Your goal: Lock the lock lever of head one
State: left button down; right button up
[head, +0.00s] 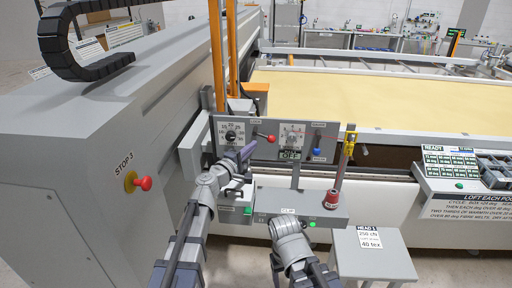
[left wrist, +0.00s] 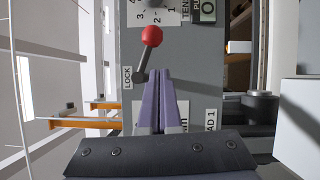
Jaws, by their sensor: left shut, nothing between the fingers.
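The lock lever (head: 271,139) has a red ball knob on a dark shaft and sits on the grey head-one panel (head: 270,152). In the left wrist view the lever (left wrist: 152,36) tilts with its ball toward the top, beside a LOCK label (left wrist: 127,77). My left gripper (head: 248,150) has purple fingers and is shut and empty, in front of the panel, just left of and below the red ball. In the left wrist view its fingertips (left wrist: 159,72) are close beside the lever's base; I cannot tell whether they touch. My right arm's wrist shows low in the head view, but its fingers do not.
A blue-knobbed lever (head: 317,153) and a dial (head: 292,135) are farther right on the panel. A red spool (head: 331,199) with an upright rod stands below right. A STOP button (head: 143,183) is on the cabinet at left. A grey stool (head: 373,255) stands at front right.

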pick_arm(q)
jog(key=v, duration=1)
jog(key=shift+f+b, duration=0.25)
jog(key=shift+b, duration=0.05)
jog(key=shift+s, duration=0.15)
